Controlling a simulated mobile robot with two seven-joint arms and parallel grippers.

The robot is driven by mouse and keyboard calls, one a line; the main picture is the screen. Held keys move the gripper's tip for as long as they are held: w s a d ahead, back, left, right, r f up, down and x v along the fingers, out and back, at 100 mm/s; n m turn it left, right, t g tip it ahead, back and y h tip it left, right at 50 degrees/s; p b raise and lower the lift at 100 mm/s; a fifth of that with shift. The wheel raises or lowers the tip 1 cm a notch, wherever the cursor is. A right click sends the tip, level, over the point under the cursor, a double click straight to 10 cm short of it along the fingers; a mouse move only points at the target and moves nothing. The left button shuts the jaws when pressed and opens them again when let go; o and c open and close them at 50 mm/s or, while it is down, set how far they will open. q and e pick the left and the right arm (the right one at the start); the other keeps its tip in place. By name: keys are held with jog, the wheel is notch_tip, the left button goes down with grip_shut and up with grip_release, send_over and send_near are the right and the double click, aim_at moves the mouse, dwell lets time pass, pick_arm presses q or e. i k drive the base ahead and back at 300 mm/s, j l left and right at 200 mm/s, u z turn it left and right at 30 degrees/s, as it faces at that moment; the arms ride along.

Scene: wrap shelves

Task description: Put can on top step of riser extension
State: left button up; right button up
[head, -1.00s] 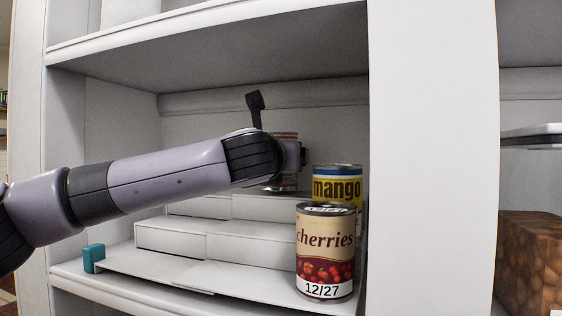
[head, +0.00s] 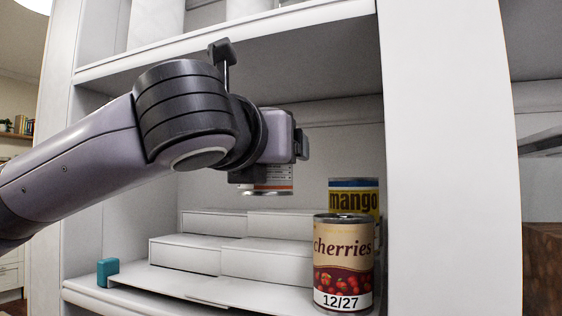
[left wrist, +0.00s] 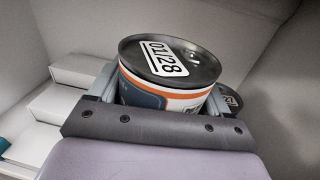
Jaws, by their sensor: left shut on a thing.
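My left gripper (head: 270,172) is shut on a can with an orange-and-white label (head: 272,187). The can is upright, held in the air in front of and above the riser; the gripper hides most of it. In the left wrist view the can's dark lid (left wrist: 170,58), marked 01/28, sits between the fingers (left wrist: 160,100). The white stepped riser (head: 180,253) stands on the shelf, and its top step (head: 280,224) looks bare where visible. My right gripper is not in view.
A cherries can (head: 343,262) stands at the riser's front right, with a mango can (head: 354,198) behind it near the right wall (head: 450,150). The upper shelf (head: 225,42) overhangs the arm. A small teal block (head: 107,271) is at the front left.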

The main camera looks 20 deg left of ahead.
aim_at(220, 210)
jog(key=k+j, duration=0.3)
jog(key=k, duration=0.15)
jog(key=k+j, duration=0.35)
jog(key=k, duration=0.1)
